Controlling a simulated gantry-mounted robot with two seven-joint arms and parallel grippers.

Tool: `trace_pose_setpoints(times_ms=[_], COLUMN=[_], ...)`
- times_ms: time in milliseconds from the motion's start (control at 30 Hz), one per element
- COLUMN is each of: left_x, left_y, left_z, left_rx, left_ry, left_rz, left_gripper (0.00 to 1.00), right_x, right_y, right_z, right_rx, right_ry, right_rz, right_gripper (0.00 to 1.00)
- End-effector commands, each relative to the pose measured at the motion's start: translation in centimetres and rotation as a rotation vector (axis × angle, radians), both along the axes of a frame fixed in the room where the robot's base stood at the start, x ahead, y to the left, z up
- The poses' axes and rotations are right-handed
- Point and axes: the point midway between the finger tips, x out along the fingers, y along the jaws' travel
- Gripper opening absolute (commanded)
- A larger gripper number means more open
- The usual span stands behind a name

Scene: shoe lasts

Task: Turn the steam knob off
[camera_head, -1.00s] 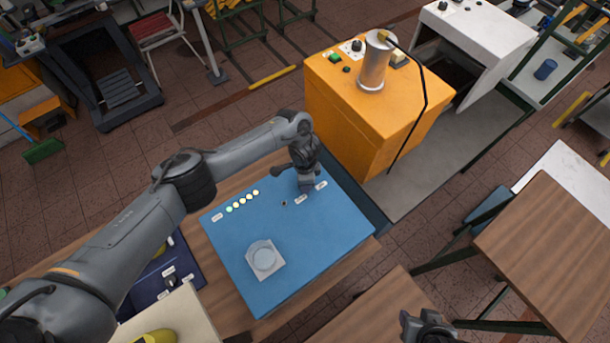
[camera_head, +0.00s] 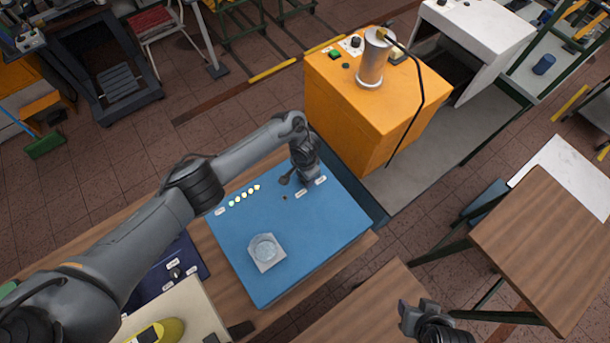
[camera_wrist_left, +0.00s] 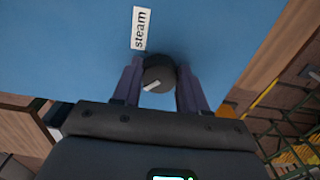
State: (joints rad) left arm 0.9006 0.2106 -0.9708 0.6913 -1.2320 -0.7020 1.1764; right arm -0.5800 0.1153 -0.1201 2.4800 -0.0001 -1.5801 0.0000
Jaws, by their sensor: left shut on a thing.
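The steam knob (camera_wrist_left: 158,74) is a round dark knob with a white pointer mark, beside a white label reading "steam" (camera_wrist_left: 141,28) in the left wrist view. My left gripper (camera_wrist_left: 160,82) has its two fingers on either side of the knob and is shut on it. The pointer mark slants to the lower left in that view. In the head view my left gripper (camera_head: 307,172) is over the far right part of the blue panel (camera_head: 240,250) and hides the knob. My right gripper (camera_head: 420,312) is at the bottom right, away from the panel; its finger gap is unclear.
The blue panel also carries a row of small round lights (camera_head: 245,196), white labels and a clear round dish (camera_head: 266,250). An orange machine (camera_head: 365,115) with a metal cylinder stands just behind. A wooden table (camera_head: 550,255) is at the right.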

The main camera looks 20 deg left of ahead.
Motion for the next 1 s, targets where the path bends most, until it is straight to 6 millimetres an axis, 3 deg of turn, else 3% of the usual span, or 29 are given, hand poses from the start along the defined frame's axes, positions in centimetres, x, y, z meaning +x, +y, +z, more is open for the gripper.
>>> trace_pose_setpoints(times_ms=[333, 367, 500, 833, 1000], left_x=[0.1, 0.1, 0.0, 0.0, 0.1], left_y=[-0.1, -0.1, -0.1, 0.0, 0.0], left_z=[0.1, 0.1, 0.1, 0.1, 1.2], left_rx=[-0.002, -0.002, -0.001, -0.001, -0.002], left_ry=[-0.001, -0.001, 0.000, -0.001, -0.001], left_rz=[0.003, 0.003, 0.002, 0.002, 0.002], left_gripper=[0.12, 0.47, 0.68, 0.68, 0.68], right_x=[0.0, 0.0, 0.0, 0.0, 0.0], right_y=[0.0, 0.0, 0.0, -0.2, -0.2], right_z=[0.0, 0.0, 0.0, -0.1, -0.3], right_rx=[0.001, 0.000, -0.002, -0.010, -0.010], right_ry=[0.000, 0.000, 0.001, 0.001, 0.001], right_rz=[0.000, 0.000, 0.002, 0.006, 0.006], right_gripper=[0.43, 0.43, 0.43, 0.43, 0.43])
